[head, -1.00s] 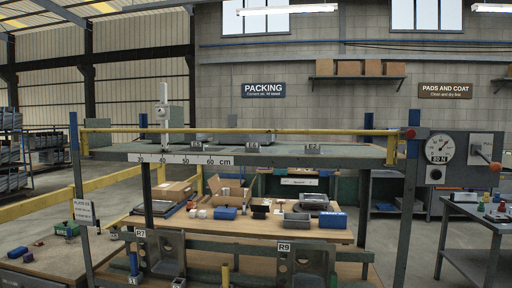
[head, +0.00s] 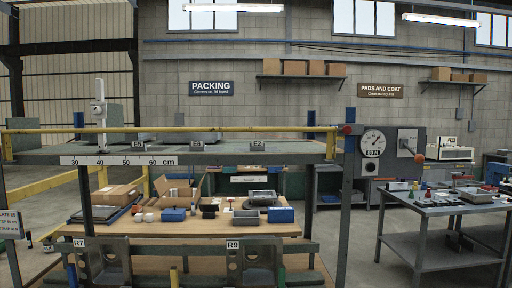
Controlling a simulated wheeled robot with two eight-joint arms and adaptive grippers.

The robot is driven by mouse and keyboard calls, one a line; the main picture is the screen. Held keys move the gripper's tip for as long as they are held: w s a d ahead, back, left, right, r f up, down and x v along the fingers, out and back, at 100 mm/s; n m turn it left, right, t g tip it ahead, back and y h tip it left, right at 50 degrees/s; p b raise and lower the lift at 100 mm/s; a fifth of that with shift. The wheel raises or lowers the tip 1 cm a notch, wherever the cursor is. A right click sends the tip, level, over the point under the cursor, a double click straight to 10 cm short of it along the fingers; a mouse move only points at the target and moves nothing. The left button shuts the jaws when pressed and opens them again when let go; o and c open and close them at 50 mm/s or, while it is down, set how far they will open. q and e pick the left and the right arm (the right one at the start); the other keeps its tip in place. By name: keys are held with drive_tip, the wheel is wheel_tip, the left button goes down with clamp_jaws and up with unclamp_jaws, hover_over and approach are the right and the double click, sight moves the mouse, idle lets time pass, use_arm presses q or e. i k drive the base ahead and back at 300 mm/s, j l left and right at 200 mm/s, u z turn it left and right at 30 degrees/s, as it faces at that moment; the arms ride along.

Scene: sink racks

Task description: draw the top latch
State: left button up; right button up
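A thing plainly marked as the top latch cannot be told in the head view. A yellow bar (head: 190,129) runs along the top shelf (head: 210,149) of the rack, with a red knob (head: 347,130) near its right end. To the right, a grey panel carries a round dial gauge (head: 372,143) marked 80 N and a light plate with an orange-tipped lever (head: 413,151). Neither of my grippers is in view.
Below the shelf stands a wooden bench (head: 200,228) with open cardboard boxes, blue blocks and grey trays. Grey brackets (head: 255,262) marked R7 and R9 are in front. A grey table (head: 450,207) with small items stands right. Floor shows between rack and table.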

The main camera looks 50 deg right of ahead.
sight(347, 130)
drive_tip(key=z, duration=2.3)
drive_tip(key=j+u, duration=0.1)
drive_tip(key=u, duration=1.2)
drive_tip(key=z, duration=1.35)
drive_tip(key=i+z, duration=0.1)
drive_tip(key=l, duration=0.05)
